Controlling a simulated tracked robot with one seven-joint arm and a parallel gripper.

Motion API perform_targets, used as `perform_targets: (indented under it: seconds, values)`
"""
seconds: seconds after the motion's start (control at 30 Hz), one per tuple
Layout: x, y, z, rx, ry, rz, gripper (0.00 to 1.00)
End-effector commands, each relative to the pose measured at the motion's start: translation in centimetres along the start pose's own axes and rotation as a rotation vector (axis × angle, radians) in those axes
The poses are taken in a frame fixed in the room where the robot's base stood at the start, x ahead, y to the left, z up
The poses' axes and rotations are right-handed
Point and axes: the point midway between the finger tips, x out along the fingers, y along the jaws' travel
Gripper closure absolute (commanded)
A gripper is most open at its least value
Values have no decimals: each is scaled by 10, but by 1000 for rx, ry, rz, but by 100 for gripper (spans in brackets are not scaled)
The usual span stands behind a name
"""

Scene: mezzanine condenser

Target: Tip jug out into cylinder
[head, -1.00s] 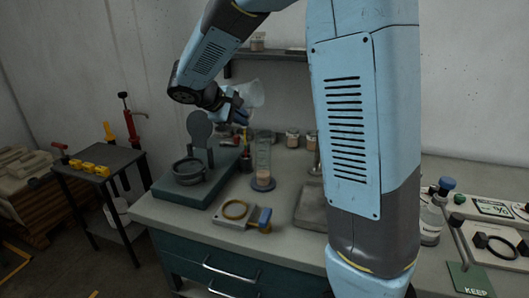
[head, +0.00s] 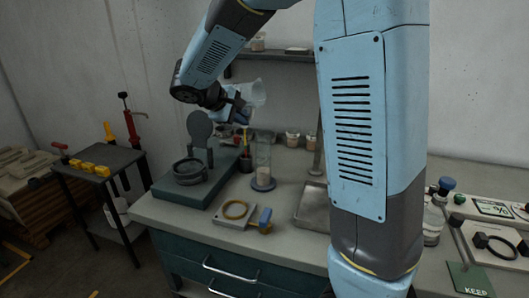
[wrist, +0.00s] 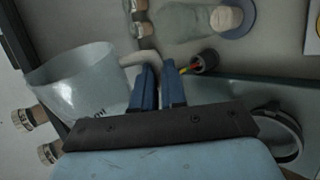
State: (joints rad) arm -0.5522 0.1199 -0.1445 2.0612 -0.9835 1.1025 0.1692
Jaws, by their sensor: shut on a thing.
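My gripper (wrist: 158,85) is shut on the jug's handle, its blue fingers close together. The clear jug (wrist: 75,85) hangs to the left of the fingers in the wrist view. In the head view the jug (head: 256,93) is up in the air, tilted, above and slightly left of the cylinder; my gripper (head: 240,110) is beside it. The tall clear cylinder (head: 264,152) stands upright on a blue base on the bench, with pale tan material low inside. The cylinder (wrist: 195,22) also shows at the top of the wrist view. I cannot make out contents in the jug.
A teal stand with a round dark dish (head: 189,171) is left of the cylinder. A pen pot (head: 246,162) is close beside it. Small jars (head: 292,139) stand behind, a grey tray (head: 311,204) to the right. A shelf (head: 272,53) is on the wall behind.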

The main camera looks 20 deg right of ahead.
Motion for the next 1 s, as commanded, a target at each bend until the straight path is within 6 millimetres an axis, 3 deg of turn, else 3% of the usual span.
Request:
perform_targets:
  seconds: [1.0]
  values:
    - [1, -1, -1, 52, 46, 6, 100]
